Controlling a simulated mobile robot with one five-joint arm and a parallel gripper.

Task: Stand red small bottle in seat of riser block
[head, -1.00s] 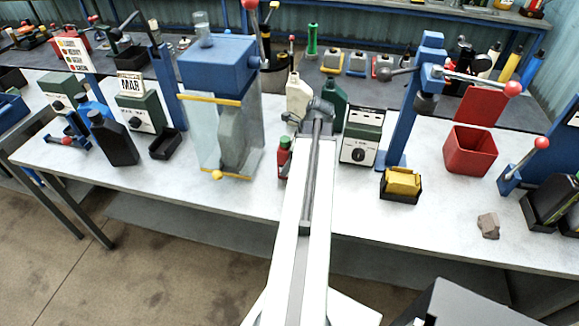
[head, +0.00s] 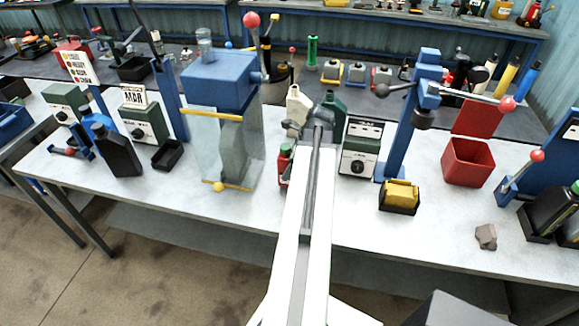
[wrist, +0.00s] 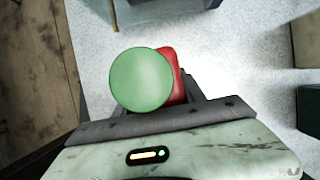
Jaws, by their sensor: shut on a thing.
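The red small bottle (head: 284,172) with a green cap shows in the head view just left of my arm, partly hidden by it. In the wrist view the round green cap fills the middle, with the red body (wrist: 174,80) behind it. My gripper (wrist: 155,100) is shut on the bottle; its jaws are mostly hidden below the cap. In the head view the arm's end (head: 318,118) reaches over the bench, and the jaws cannot be made out. I cannot pick out the riser block or its seat with certainty.
A blue-topped clear cabinet (head: 220,85) stands left of the arm. A cream bottle (head: 298,104) and a green-white device (head: 360,150) are near the arm's end. A yellow block in a black tray (head: 399,197) and a red bin (head: 468,163) stand to the right.

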